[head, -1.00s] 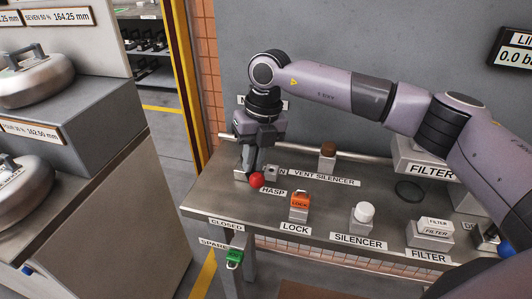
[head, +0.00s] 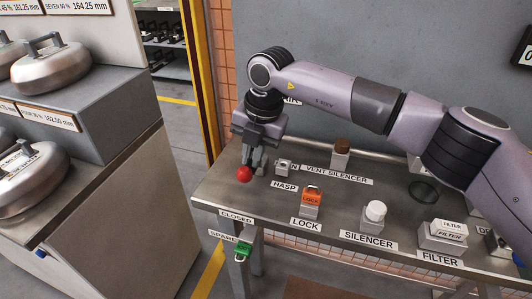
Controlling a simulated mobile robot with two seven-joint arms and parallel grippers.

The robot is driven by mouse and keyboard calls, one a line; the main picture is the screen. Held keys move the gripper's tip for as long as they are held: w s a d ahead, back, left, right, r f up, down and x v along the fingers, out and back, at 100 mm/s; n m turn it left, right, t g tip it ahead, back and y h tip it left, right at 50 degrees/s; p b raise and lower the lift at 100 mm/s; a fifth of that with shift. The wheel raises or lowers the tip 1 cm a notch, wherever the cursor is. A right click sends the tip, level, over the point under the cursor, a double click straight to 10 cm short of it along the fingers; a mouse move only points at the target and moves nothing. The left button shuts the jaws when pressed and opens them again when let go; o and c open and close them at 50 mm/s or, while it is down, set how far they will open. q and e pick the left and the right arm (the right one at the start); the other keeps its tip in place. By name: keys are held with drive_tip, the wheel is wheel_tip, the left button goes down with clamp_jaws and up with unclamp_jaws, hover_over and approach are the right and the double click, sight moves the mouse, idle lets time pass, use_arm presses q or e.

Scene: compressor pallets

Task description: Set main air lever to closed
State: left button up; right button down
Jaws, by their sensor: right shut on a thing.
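The main air lever shows mainly as a red ball knob (head: 244,174) at the left end of the steel bench. My right gripper (head: 254,162) comes down from above, just behind the knob. It is shut on the lever, and its fingers and body hide most of the handle and the pivot. A "CLOSED" label (head: 237,217) is on the bench's front left edge, below the knob in the picture. Another label behind my wrist is mostly covered. My left gripper is not in view.
On the bench (head: 229,200) stand a small grey hasp block (head: 284,167), an orange lock (head: 312,196), a white silencer (head: 375,212), a brown-topped vent silencer (head: 341,150) and filters (head: 445,232). A green tag (head: 243,248) hangs at the front. Curling stones (head: 49,64) sit at left.

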drive_tip(key=shift+w+r, duration=0.1)
drive_tip(key=shift+w, duration=0.05)
drive_tip(key=c, duration=1.2)
unclamp_jaws()
drive_tip(key=r, duration=0.4)
drive_tip(key=d+r, duration=0.1)
drive_tip(key=r, duration=0.2)
drive_tip(key=shift+s+d, duration=0.1)
drive_tip(key=shift+s, duration=0.25)
